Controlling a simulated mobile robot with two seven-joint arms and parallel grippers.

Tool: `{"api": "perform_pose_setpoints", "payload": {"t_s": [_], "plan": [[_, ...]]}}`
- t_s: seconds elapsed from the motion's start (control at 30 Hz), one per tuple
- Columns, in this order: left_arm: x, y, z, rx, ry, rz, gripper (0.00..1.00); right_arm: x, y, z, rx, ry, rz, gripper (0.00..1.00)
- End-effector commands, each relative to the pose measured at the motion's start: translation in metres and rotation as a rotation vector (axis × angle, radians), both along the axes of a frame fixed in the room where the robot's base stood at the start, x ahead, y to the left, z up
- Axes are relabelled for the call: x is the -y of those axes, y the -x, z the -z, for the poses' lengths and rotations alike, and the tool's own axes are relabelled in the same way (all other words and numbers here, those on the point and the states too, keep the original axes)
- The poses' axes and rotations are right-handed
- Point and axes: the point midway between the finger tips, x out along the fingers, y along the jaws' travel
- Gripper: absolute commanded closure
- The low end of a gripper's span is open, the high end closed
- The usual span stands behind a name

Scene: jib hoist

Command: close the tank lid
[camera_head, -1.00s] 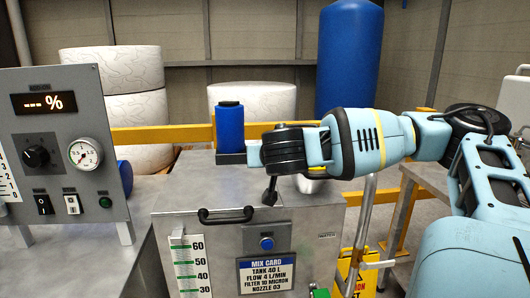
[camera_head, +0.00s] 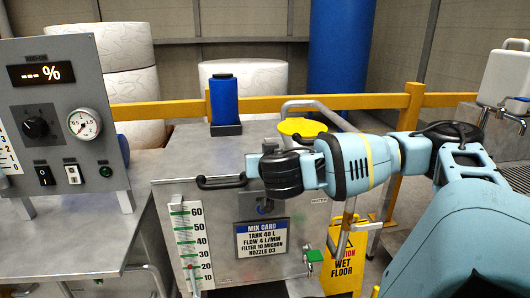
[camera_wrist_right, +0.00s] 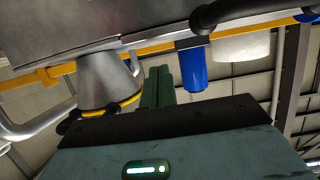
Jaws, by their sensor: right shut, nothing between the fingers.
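The tank is a grey metal box (camera_head: 215,222) with a flat metal lid (camera_head: 195,155) on top. The lid looks flat in the head view; I cannot tell whether a gap is left at its edge. A black bar handle (camera_head: 222,182) sits at the lid's front edge. My right gripper (camera_head: 265,208) is in front of the tank's front face, just right of the handle and slightly lower. Its green fingers (camera_wrist_right: 159,86) are shut and empty in the right wrist view. A dark curved bar (camera_wrist_right: 235,10) crosses the top of that view. My left gripper is not in view.
A blue cylinder (camera_head: 224,101) stands behind the lid. A yellow round piece (camera_head: 302,127) is at the tank's right rear, beside a bent metal pipe (camera_head: 318,106). A control panel (camera_head: 60,120) stands at left. A yellow wet-floor sign (camera_head: 343,262) is at right.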

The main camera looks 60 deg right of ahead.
Motion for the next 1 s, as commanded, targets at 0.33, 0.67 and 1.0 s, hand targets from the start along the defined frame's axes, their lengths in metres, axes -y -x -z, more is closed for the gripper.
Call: {"api": "perform_pose_setpoints", "payload": {"t_s": [0.33, 0.67, 1.0], "plan": [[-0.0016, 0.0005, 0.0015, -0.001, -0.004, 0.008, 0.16, 0.0006, -0.0004, 0.012, 0.001, -0.001, 0.0, 1.0], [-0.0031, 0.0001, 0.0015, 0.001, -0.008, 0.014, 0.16, 0.0008, -0.0004, 0.0127, 0.001, -0.001, 0.0, 1.0], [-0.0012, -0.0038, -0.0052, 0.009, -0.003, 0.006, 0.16, 0.0044, -0.0034, 0.0045, 0.002, 0.0, 0.001, 1.0]]}}
